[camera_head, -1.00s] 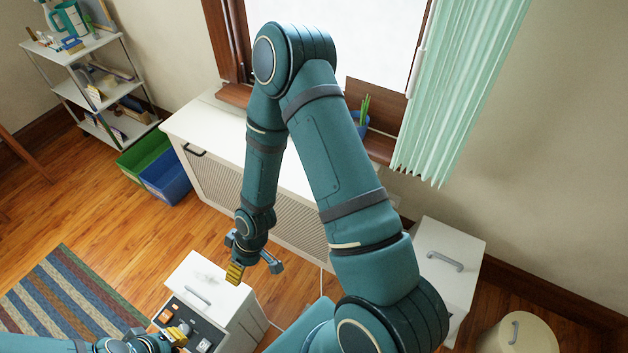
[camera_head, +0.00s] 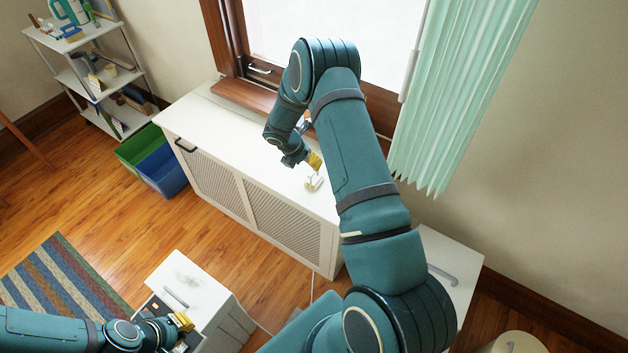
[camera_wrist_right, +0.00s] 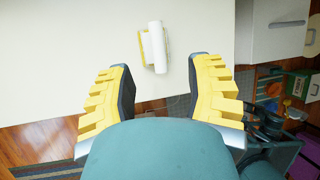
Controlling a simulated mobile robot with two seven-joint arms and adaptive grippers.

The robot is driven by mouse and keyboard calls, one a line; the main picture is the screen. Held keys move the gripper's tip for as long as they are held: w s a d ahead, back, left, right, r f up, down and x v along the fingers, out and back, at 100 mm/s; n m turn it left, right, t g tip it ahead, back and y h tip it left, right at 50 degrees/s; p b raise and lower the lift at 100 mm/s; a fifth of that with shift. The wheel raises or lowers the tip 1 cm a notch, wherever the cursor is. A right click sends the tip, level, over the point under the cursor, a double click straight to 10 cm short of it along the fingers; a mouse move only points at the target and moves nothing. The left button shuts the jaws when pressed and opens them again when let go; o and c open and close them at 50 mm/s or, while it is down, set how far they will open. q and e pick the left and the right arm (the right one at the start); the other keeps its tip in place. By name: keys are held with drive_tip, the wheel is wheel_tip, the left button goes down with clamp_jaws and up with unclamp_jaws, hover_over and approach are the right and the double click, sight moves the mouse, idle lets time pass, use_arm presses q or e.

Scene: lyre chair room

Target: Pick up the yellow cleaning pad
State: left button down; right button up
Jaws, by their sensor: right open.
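The yellow cleaning pad (camera_wrist_right: 145,48) shows in the right wrist view as a yellow strip along a white, roll-shaped part (camera_wrist_right: 158,46), lying on a white top. In the head view the same small white piece (camera_head: 313,183) lies on the cabinet top below the window. My right gripper (camera_wrist_right: 162,68) is open and empty, with the pad ahead of its fingertips and apart from them. In the head view, the right gripper's yellow finger (camera_head: 315,161) is just above the pad. My left gripper (camera_head: 183,321) is low at the left, over a small white cabinet; its opening is unclear.
The long white cabinet (camera_head: 200,125) with lattice doors has a mostly clear top. The window and green curtain (camera_head: 455,100) stand close behind and right of my right arm. Green and blue bins (camera_head: 163,172) and a shelf (camera_head: 80,80) are at the left.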

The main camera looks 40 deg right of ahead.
drive_tip(key=b+x, duration=0.1)
drive_tip(key=x, duration=0.6)
drive_tip(key=shift+w+d+f+b, duration=0.1)
drive_tip(key=shift+w+f+b, duration=0.05)
drive_tip(key=shift+f+b, duration=0.15)
drive_tip(key=shift+r, duration=0.15)
clamp_jaws()
